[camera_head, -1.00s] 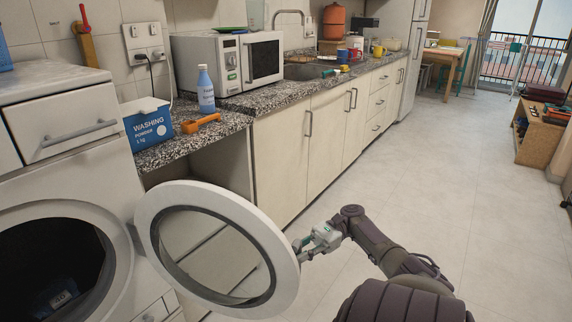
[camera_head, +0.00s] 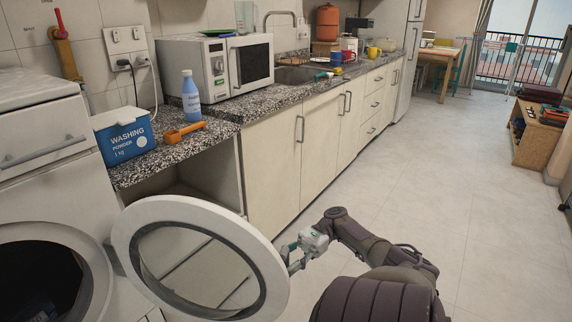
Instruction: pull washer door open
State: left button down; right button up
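The white washer (camera_head: 50,165) stands at the left, with its dark round opening (camera_head: 38,285) uncovered. Its round door (camera_head: 135,218), a white ring around a clear window, stands swung wide out to the right of the opening. My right gripper (camera_head: 290,257) is at the door's right outer edge. Its fingers are partly hidden by the rim, so I cannot tell whether they are closed on it. My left gripper is not in view.
A counter (camera_head: 160,165) right of the washer holds a blue washing powder box (camera_head: 124,138), a blue bottle (camera_head: 190,97), an orange scoop (camera_head: 185,132) and a microwave (camera_head: 235,65). Cabinets (camera_head: 270,170) run behind the door. The floor (camera_head: 440,180) at right is clear.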

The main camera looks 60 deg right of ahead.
jog(key=shift+w+r, duration=0.1)
jog(key=shift+r, duration=0.2)
notch_tip(320, 180, up, 10)
jog(key=shift+f, duration=0.15)
dwell(0.7)
